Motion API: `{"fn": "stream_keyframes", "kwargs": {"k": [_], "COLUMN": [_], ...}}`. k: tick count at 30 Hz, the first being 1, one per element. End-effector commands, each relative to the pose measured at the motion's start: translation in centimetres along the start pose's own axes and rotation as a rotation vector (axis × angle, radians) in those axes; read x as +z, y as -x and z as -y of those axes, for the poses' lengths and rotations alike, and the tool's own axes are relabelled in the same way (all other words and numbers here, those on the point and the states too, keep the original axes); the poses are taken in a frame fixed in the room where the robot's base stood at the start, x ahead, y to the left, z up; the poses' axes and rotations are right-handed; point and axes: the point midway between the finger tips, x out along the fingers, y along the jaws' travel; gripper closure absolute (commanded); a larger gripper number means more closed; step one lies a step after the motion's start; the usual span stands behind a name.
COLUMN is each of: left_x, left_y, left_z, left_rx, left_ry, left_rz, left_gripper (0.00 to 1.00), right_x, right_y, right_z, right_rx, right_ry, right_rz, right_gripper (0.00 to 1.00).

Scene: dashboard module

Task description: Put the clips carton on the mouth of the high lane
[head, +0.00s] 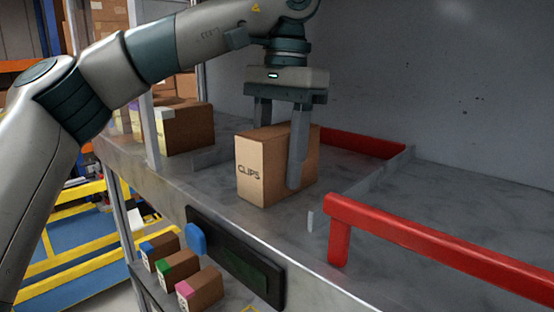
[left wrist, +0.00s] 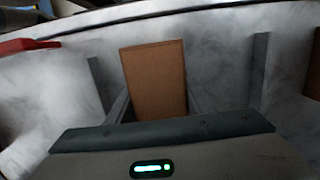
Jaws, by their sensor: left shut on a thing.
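The clips carton (head: 262,172), a brown box marked CLIPS, stands upright at the near edge of the grey shelf. My left gripper (head: 280,150) comes down from above and is shut on it, one finger on its right side and the other mostly behind it. In the left wrist view the carton's plain brown top (left wrist: 155,75) lies between the two fingers (left wrist: 152,100). The carton's base is at or very near the shelf surface; I cannot tell if it touches. The high lane's mouth is not clearly marked out. My right gripper is not in view.
A red rail (head: 420,242) stands at the shelf's front right, and a red bar (head: 362,145) lies behind the carton. Brown cartons (head: 188,128) stand to the left behind a post.

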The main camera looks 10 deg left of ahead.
Motion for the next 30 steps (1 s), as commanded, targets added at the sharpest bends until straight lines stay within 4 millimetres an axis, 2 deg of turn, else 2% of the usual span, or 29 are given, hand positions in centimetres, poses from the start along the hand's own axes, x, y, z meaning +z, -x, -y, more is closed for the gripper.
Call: {"fn": "stream_keyframes", "kwargs": {"k": [1,2,3,4,14,20,30], "left_x": [0.0,0.0,0.0,0.0,0.0,0.0,0.0], "left_y": [-0.1,-0.1,-0.1,-0.1,0.0,0.9,4.7], "left_z": [0.0,0.0,0.0,0.0,0.0,0.0,0.0], "left_rx": [0.000,0.000,0.000,0.000,0.000,-0.002,-0.003], "left_ry": [0.000,0.000,0.000,0.000,0.000,0.000,0.003], "left_rz": [0.000,0.000,0.000,0.000,0.000,-0.001,-0.002], "left_gripper": [0.89,0.46,0.36,0.34,0.34,0.34,0.34], "right_x": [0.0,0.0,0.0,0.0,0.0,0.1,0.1], "right_y": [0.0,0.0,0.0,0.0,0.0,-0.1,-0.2], "right_z": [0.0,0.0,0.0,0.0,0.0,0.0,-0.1], "right_rx": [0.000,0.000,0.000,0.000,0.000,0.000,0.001], "right_ry": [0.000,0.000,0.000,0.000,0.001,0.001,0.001], "right_rz": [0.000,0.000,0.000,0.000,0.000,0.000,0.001], "right_gripper": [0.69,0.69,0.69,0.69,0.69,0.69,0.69]}}
